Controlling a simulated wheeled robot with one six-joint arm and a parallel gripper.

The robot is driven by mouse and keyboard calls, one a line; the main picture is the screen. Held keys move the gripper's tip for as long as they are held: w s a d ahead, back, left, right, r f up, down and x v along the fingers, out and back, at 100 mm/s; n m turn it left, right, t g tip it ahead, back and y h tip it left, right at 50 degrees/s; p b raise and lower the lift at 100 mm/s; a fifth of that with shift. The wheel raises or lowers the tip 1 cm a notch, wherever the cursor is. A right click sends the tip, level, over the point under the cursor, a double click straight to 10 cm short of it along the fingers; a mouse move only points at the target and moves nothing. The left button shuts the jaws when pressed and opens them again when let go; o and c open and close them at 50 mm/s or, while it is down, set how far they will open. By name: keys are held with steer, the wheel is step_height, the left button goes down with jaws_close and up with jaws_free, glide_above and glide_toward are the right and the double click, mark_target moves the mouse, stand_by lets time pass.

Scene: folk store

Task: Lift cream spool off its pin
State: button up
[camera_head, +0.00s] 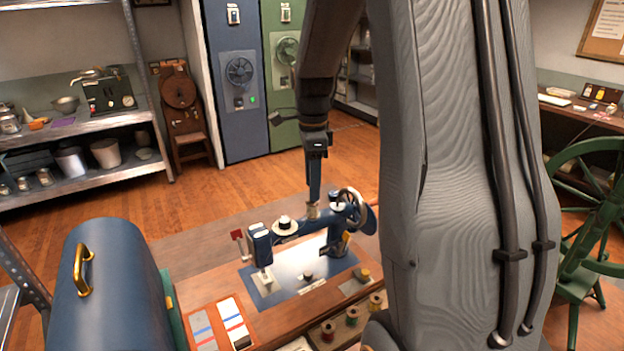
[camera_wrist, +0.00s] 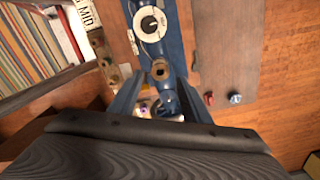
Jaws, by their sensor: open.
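The blue sewing machine (camera_head: 285,232) stands on a wooden table, its arm running left to right. A small cream-beige piece, seemingly the cream spool (camera_head: 313,212), sits upright on top of the arm. My gripper (camera_head: 314,203) points down directly over it. In the wrist view my gripper (camera_wrist: 160,78) is open, a finger on each side. A small tan-topped piece, likely the spool (camera_wrist: 160,70), shows between the fingertips. I cannot tell whether the fingers touch it. The pin is hidden.
A white-faced dial (camera_wrist: 150,23) sits on the machine's arm, left of the spool in the head view. A handwheel (camera_head: 352,205) stands close on the right. Coloured spools (camera_head: 352,316) line a wooden rack in front. A blue domed case (camera_head: 115,285) stands at left.

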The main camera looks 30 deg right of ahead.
steer(key=shift+f+b, duration=1.05)
steer(key=shift+f, duration=1.6)
steer(key=shift+p, duration=0.3)
steer(key=c, duration=0.7)
steer(key=shift+o, duration=0.2)
steer(key=shift+r, duration=0.15)
steer(key=shift+r+p, duration=2.65)
steer(key=shift+r, duration=0.55)
